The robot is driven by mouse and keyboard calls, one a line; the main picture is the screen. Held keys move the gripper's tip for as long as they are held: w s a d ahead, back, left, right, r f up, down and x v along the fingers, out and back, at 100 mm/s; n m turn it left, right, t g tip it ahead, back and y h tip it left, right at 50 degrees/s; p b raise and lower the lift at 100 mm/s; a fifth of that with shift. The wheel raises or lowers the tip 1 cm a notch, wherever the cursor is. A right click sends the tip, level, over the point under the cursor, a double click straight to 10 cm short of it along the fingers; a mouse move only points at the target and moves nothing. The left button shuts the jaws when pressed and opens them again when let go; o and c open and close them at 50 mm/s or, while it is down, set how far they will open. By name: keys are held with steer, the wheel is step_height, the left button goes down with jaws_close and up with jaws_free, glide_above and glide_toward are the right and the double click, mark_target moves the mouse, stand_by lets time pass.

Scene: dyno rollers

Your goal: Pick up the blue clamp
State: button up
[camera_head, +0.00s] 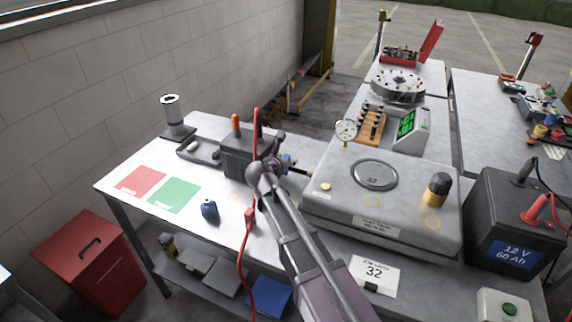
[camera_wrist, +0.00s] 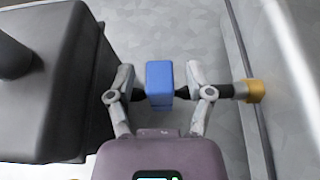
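A blue block-shaped clamp (camera_wrist: 160,84) sits between my fingertips in the wrist view, with a black pad against each side of it. A bit of its blue (camera_head: 286,160) shows beyond my wrist in the head view. My gripper (camera_wrist: 160,95) appears shut on it. A dark rod with a yellow end (camera_wrist: 255,91) sticks out to the right, in line with the clamp; I cannot tell whether it is part of it. My arm hides part of the bench below the gripper.
A dark grey box (camera_wrist: 50,85) stands close left of my gripper, and a grey scale unit (camera_head: 330,205) stands to its right. A red cable (camera_head: 243,262) hangs beside my arm. Red (camera_head: 140,180) and green (camera_head: 174,194) mats lie clear on the left.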

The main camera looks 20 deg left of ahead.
mark_target(286, 156)
jaws_close()
step_height(286, 156, up, 3)
steer(key=p, duration=0.3)
steer(key=shift+r, duration=0.2)
steer(key=shift+s+r+p, duration=0.2)
steer(key=shift+r+p, duration=0.15)
steer(key=shift+p, duration=0.2)
steer(key=s+d, duration=0.2)
steer(key=s, duration=0.5)
steer(key=s+d, duration=0.3)
steer(key=s, duration=0.4)
steer(key=shift+s+r+p, duration=0.35)
steer(key=shift+r+p, duration=0.1)
steer(key=shift+d, duration=0.1)
